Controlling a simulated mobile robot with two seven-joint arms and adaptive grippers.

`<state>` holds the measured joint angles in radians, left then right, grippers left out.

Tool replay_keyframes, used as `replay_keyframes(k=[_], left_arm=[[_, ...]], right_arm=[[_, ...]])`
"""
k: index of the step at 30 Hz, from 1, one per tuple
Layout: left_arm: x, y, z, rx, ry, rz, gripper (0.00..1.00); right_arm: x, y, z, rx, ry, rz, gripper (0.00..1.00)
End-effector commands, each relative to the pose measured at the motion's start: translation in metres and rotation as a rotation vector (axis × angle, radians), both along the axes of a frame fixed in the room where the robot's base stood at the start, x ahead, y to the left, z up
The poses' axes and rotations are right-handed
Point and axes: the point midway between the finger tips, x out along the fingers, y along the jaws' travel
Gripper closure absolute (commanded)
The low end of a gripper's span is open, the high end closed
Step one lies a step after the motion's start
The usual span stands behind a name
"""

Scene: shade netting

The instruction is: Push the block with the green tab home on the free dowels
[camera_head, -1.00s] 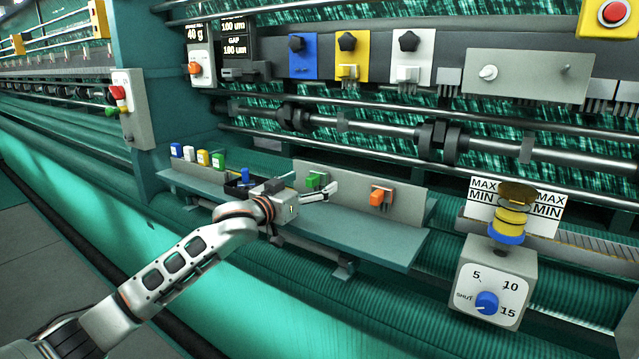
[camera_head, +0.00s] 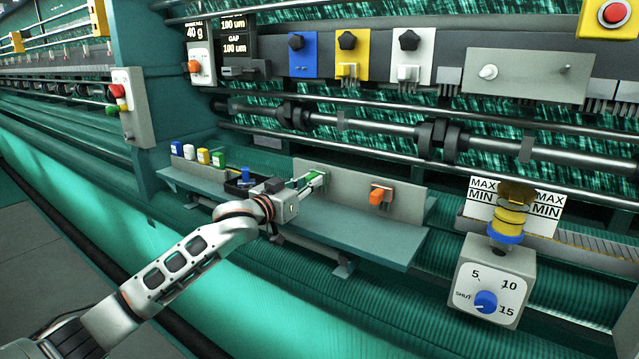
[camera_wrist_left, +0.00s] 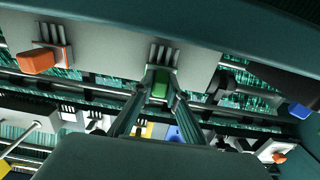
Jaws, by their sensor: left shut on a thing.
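The block with the green tab (camera_head: 315,178) is at the upright grey plate on the ledge. My left gripper (camera_head: 308,181) is at the block, its fingers either side of the green tab. In the left wrist view the green tab (camera_wrist_left: 160,85) lies between the fingertips (camera_wrist_left: 158,88), and several dowels (camera_wrist_left: 163,54) stick out beside it from the pale plate. How far the block sits on the dowels cannot be told. My right gripper is not in view.
A block with an orange tab (camera_head: 377,196) sits on the same plate to the right. A dark tray (camera_head: 238,188) with a blue thing is left of my wrist. Several small coloured containers (camera_head: 203,156) stand at the ledge's left end. The ledge's right front (camera_head: 370,240) is clear.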

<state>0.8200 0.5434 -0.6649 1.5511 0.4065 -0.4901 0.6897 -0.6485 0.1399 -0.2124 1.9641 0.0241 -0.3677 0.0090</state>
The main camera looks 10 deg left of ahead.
Motion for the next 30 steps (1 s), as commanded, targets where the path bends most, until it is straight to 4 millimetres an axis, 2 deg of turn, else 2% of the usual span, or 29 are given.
replay_keyframes(k=[30], left_arm=[[-0.016, 0.006, 0.001, 0.000, 0.000, 0.000, 1.00]], right_arm=[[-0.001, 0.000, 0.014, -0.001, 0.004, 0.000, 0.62]])
